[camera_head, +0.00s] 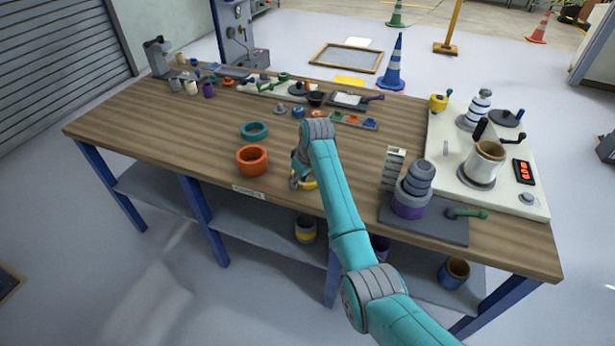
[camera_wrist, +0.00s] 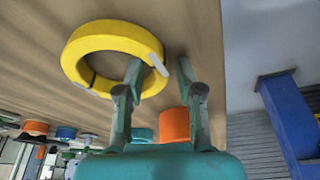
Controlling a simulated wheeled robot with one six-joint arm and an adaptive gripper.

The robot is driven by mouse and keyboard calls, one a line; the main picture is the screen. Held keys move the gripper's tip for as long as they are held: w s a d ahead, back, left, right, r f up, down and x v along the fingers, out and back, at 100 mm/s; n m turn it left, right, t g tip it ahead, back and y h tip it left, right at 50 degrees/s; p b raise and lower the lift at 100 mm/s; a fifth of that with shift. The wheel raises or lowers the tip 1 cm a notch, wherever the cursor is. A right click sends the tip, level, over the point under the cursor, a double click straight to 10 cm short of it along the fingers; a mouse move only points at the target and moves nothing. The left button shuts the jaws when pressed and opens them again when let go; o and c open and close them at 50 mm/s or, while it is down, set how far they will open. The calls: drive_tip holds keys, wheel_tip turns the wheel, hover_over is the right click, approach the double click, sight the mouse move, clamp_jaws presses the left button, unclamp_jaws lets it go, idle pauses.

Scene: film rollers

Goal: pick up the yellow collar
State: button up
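The yellow collar (camera_wrist: 105,42) is a thick ring with a slit and a pale patch on its right side, lying on the wooden bench (camera_head: 190,130). In the head view the yellow collar (camera_head: 309,185) is mostly hidden by my gripper (camera_head: 299,181), near the bench's front edge. In the wrist view my gripper (camera_wrist: 160,72) is open. Its left fingertip appears over or inside the ring's opening and its right fingertip is just outside, with the collar's right wall between them. A gap shows beside the right finger; I cannot tell whether the left one touches.
An orange ring (camera_head: 252,160) and a teal ring (camera_head: 255,131) lie left of my gripper. A grey stand with a purple and grey stack (camera_head: 411,195) is to the right. Small parts and trays crowd the back. The left front of the bench is clear.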

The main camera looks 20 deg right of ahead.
clamp_jaws()
drive_tip(key=shift+r, duration=0.1)
